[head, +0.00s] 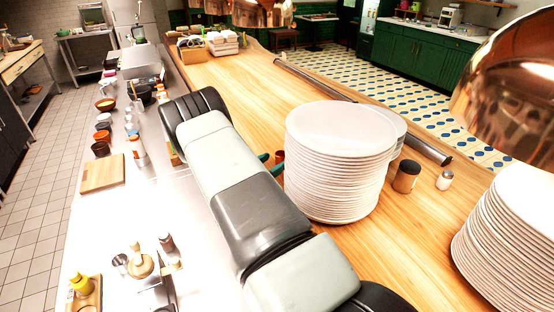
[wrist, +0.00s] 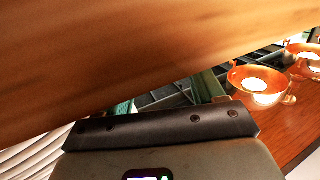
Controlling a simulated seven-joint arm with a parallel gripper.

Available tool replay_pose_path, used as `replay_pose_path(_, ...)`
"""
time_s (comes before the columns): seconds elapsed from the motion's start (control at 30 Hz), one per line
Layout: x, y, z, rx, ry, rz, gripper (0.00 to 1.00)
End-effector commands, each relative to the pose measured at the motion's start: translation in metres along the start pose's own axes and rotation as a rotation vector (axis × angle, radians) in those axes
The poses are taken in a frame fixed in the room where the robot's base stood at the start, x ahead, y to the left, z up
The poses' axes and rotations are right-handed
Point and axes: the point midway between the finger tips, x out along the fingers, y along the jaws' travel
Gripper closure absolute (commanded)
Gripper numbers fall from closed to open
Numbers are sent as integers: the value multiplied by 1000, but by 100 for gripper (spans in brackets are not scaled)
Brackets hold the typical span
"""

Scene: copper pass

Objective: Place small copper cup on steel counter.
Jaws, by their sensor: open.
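A small reddish-copper piece, probably the small copper cup (head: 280,155), shows just left of the tall plate stack on the wooden pass, mostly hidden. My gripper (head: 270,160) is beside it, behind my arm; only its dark green finger parts show. It is open. Whether the cup is between the fingers I cannot tell. The steel counter (head: 205,240) runs along the left of the wooden pass, below it. In the wrist view a blurred brown surface fills the top, and copper vessels or lamps with bright white centres (wrist: 258,85) show at the right.
A tall stack of white plates (head: 335,165) stands close right of my gripper; another stack (head: 515,240) is at lower right. A dark jar (head: 406,177) and a shaker (head: 444,180) stand nearby. A cutting board (head: 102,174) and bottles occupy the steel counter; patches between are clear.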

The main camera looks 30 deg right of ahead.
Motion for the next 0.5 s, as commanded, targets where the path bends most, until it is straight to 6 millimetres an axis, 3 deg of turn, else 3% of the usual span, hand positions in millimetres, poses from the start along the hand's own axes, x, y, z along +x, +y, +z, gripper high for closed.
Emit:
replay_pose_path(0.23, -50, 1, 3, -1, -1, -3, 32)
replay_pose_path(0.5, -71, -5, -5, 16, -19, -18, 32)
